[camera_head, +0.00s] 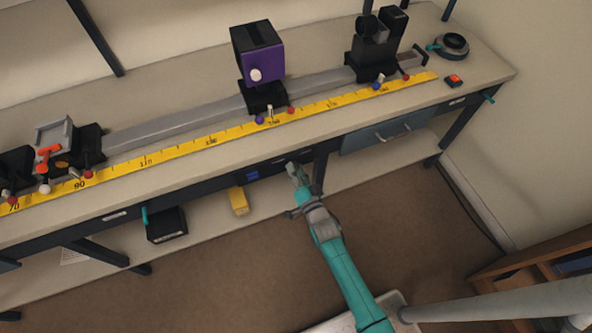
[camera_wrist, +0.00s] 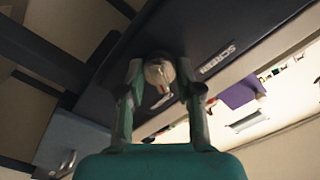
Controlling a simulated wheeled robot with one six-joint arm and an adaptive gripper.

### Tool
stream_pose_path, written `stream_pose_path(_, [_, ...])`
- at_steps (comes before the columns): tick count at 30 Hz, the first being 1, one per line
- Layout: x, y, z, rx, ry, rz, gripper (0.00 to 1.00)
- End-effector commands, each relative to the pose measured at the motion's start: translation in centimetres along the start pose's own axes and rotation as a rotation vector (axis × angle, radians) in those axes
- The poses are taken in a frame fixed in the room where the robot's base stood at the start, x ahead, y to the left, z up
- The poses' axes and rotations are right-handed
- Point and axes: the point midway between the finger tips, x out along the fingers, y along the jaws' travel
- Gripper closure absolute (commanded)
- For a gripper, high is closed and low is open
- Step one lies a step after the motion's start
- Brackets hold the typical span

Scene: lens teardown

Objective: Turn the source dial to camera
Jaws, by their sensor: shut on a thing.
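The source dial (camera_wrist: 158,72) is a pale round knob on the dark front panel of the bench, seen in the wrist view. My gripper (camera_head: 296,172) is at the bench's front edge in the head view. In the wrist view its two fingers stand on either side of the dial and are shut on it.
A yellow ruler (camera_head: 210,142) runs along the bench top, in front of a grey rail (camera_head: 185,119) with a purple box (camera_head: 258,53) on a mount. A blue-grey drawer (camera_head: 385,134) is right of my gripper. A yellow block (camera_head: 238,201) lies on the lower shelf.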

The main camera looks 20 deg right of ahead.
Motion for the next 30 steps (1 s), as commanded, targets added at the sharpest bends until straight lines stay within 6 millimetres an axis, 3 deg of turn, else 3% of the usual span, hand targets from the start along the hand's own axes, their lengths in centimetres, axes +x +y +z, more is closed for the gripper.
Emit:
stream_pose_path(8, [0.0, 0.1, 0.0, 0.002, 0.000, 0.001, 1.00])
stream_pose_path(9, [0.0, 0.1, 0.0, 0.002, 0.000, 0.001, 0.55])
stream_pose_path(11, [0.0, 0.1, 0.0, 0.001, 0.000, 0.001, 0.40])
stream_pose_path(23, [-0.5, 0.0, 0.0, 0.000, 0.000, 0.001, 0.40])
stream_pose_path(30, [-3.9, 0.1, 0.1, 0.000, -0.002, 0.003, 0.40])
